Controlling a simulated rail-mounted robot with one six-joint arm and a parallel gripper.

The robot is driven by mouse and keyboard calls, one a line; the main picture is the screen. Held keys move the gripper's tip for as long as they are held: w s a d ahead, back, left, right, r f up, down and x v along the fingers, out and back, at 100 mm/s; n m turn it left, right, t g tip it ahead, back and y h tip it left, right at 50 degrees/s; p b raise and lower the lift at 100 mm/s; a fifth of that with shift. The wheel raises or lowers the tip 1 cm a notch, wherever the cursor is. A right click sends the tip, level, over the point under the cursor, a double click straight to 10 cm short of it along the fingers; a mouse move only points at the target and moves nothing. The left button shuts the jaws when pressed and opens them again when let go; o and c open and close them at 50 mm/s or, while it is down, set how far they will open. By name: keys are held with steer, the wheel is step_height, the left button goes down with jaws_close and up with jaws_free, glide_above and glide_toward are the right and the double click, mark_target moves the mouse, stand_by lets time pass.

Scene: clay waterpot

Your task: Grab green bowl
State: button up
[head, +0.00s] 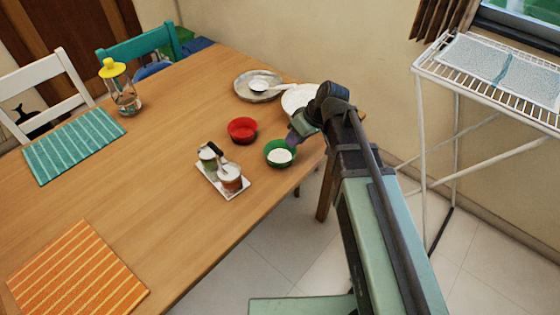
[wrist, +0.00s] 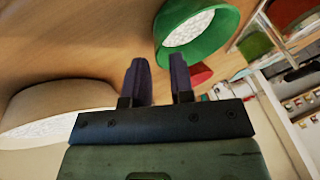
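The green bowl (head: 270,152) stands on the wooden table near its right edge, with white contents inside. In the wrist view the green bowl (wrist: 223,32) is at the upper right, beyond the finger tips. My gripper (head: 292,138) is just above and to the right of the bowl in the head view, close to its rim. In the wrist view my gripper (wrist: 160,64) has its two purple fingers apart with nothing between them. The right finger points towards the bowl's lower edge; whether it touches cannot be told.
A red bowl (head: 242,129) stands left of the green bowl. A white tray (head: 207,188) with jars is in front. A metal plate (head: 244,88) and a white plate (head: 300,96) are behind. A wire rack (head: 424,68) stands at right. The table's front middle is clear.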

mark_target(285, 151)
steer(key=b+x, duration=0.2)
steer(key=x, duration=0.1)
steer(key=shift+f, duration=0.45)
steer(key=shift+r, duration=0.25)
jaws_close()
